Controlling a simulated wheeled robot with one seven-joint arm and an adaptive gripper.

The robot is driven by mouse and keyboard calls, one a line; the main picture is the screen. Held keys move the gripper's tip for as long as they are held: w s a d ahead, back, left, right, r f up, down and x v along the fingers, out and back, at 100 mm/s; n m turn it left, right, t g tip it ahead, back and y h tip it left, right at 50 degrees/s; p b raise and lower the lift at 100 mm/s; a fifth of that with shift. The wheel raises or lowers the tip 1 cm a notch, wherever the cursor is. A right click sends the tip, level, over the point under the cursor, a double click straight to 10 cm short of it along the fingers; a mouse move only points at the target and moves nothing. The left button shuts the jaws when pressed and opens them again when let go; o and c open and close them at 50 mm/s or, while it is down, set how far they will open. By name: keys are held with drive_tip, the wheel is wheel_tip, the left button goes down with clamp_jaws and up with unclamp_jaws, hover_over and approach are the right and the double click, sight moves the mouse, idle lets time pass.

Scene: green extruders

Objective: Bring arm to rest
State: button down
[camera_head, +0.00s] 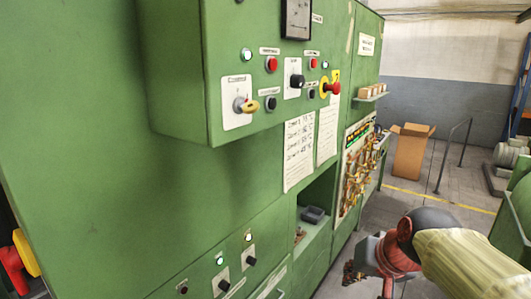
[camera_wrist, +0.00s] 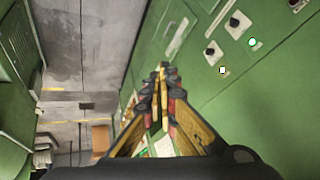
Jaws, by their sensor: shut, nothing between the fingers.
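My gripper (camera_wrist: 162,80) shows in the wrist view with its two yellow-and-black fingers drawn together at the tips and nothing between them. It is in open air, apart from the green cabinet front, which lies to its right in that view. In the head view my arm enters from the lower right with a pale sleeve, a dark joint and a red and grey wrist. The fingers cannot be made out clearly there. The green extruder cabinet (camera_head: 90,120) fills the left and middle of the head view.
A control box with a yellow-handled switch (camera_head: 246,104) and a red emergency knob (camera_head: 331,88) juts out from the cabinet. Another green machine (camera_head: 515,215) is at the right. Grey floor lies between.

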drive_tip(key=s+f+n+g+h+b, duration=0.1)
drive_tip(key=s+f+n+b, duration=0.1)
drive_tip(key=s+f+b, duration=1)
drive_tip(key=s+f, duration=0.5)
drive_tip(key=f, duration=0.4)
drive_tip(key=shift+s+f+n, duration=0.15)
drive_tip(key=shift+f+n, duration=0.1)
drive_tip(key=shift+n, duration=0.15)
drive_tip(key=c, duration=2.6)
unclamp_jaws()
drive_tip(key=shift+r, duration=0.1)
